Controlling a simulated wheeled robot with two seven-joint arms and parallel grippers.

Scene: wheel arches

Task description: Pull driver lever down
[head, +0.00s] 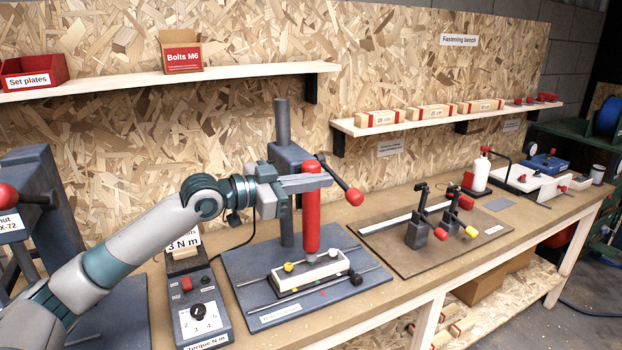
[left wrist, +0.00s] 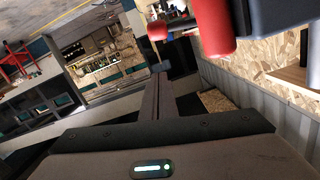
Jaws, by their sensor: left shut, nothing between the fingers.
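The driver (head: 311,225) is a red upright cylinder on a grey stand, above a pale block (head: 312,270) in a fixture. Its lever (head: 333,175) is a dark bar sloping down to the right, ending in a red knob (head: 354,196). My left gripper (head: 326,181) is shut and empty, its fingers crossing in front of the red driver near the lever. I cannot tell whether they touch the lever. In the left wrist view the shut fingers (left wrist: 160,76) point at a red knob (left wrist: 157,30), with the red driver (left wrist: 213,28) to the right. My right gripper is not in view.
A torque controller (head: 200,308) stands left of the driver's grey base plate (head: 258,305). A board with toggle clamps (head: 418,232) lies to the right. A grey machine (head: 40,190) stands far left.

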